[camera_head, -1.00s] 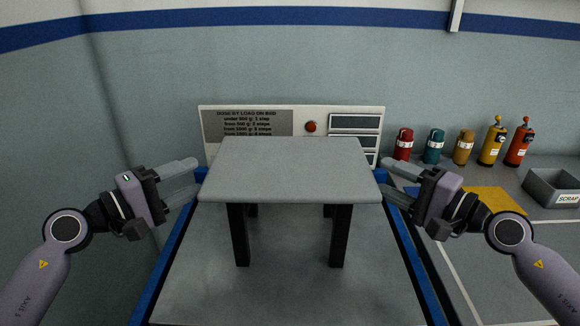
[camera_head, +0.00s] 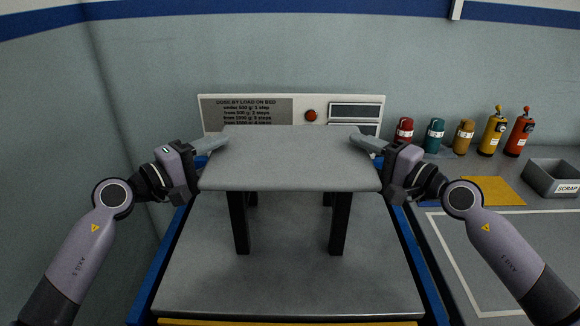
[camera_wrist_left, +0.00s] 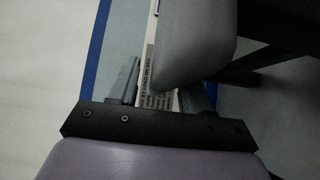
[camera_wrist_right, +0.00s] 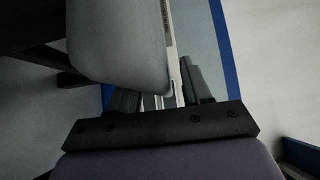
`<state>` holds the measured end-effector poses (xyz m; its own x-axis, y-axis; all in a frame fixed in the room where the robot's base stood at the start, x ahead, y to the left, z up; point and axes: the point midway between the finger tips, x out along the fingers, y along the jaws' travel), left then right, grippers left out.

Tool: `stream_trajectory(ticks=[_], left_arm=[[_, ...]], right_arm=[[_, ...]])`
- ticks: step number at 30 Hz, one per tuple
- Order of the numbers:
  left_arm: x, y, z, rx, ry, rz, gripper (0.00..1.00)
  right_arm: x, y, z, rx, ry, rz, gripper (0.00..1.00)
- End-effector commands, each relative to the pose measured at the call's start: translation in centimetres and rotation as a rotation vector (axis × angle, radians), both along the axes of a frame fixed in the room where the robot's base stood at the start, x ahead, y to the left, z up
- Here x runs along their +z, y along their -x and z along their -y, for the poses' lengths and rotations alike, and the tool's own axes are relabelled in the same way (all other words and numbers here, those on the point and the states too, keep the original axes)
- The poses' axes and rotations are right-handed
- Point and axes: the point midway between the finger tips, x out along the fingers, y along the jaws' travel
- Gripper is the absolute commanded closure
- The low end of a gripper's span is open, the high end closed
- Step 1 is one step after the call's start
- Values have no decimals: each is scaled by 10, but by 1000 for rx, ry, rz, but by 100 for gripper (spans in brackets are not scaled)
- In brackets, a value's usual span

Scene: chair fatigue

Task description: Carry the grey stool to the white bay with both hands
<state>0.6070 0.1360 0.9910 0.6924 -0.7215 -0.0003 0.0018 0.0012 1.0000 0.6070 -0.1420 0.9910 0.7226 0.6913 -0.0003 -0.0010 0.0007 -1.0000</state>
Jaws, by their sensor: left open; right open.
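The grey stool (camera_head: 290,160) stands upright on the blue-edged bed (camera_head: 290,285), its dark legs down. My left gripper (camera_head: 216,152) is open at the seat's left edge, with its upper finger over the seat top and its other finger hidden. The left wrist view shows the seat edge (camera_wrist_left: 190,50) between the fingers. My right gripper (camera_head: 364,150) is open at the right edge in the same way, and the right wrist view shows the seat edge (camera_wrist_right: 120,50) between its fingers. I cannot tell whether the fingers touch the seat. The white-outlined bay (camera_head: 490,245) is at right, partly behind my right arm.
A dose panel (camera_head: 250,108) with a red button (camera_head: 310,115) stands behind the stool. Several coloured bottles (camera_head: 435,136) line the back right. A yellow mat (camera_head: 492,190) and a grey scrap bin (camera_head: 553,178) lie beyond the bay. The bay surface looks clear.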

Motion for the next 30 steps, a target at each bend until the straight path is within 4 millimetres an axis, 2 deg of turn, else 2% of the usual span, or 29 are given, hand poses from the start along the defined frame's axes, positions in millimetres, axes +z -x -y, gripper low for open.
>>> stream_trajectory(ticks=[11, 15, 16, 30], left_arm=[[0, -3, 4, 0, -2, 1, 51], [0, -3, 4, 0, -2, 1, 97], [0, -3, 4, 0, -2, 1, 100], [0, -3, 3, 0, -1, 0, 100]], right_arm=[[0, -3, -4, 1, 1, 0, 51], [0, -3, -4, 1, 1, 0, 97], [0, -3, -4, 1, 1, 0, 100], [0, -3, -3, 0, 1, 0, 100]])
